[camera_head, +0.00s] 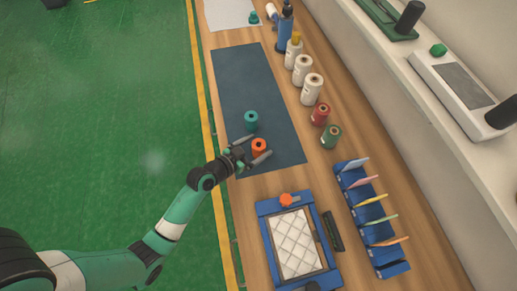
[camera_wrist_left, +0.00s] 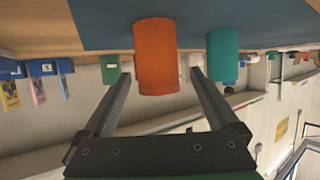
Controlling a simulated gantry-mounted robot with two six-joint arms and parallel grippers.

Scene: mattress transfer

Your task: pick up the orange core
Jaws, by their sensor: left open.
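The orange core (camera_head: 259,147) stands upright on the dark blue mat (camera_head: 245,90), near its front end. My left gripper (camera_head: 252,152) is open, with its fingers on either side of the orange core in the head view. In the left wrist view the orange core (camera_wrist_left: 156,56) appears between the two open fingers (camera_wrist_left: 160,85), toward and beyond their tips. I cannot tell whether either finger touches it. A teal core (camera_head: 251,120) stands on the mat just behind the orange one, and it also shows in the left wrist view (camera_wrist_left: 222,55). My right gripper is not in view.
To the right stand a red spool (camera_head: 320,115), a green spool (camera_head: 331,136) and several white spools (camera_head: 312,89). In front are a blue frame with a quilted white pad (camera_head: 295,243) and a blue rack of coloured cards (camera_head: 370,215). The mat's middle is clear.

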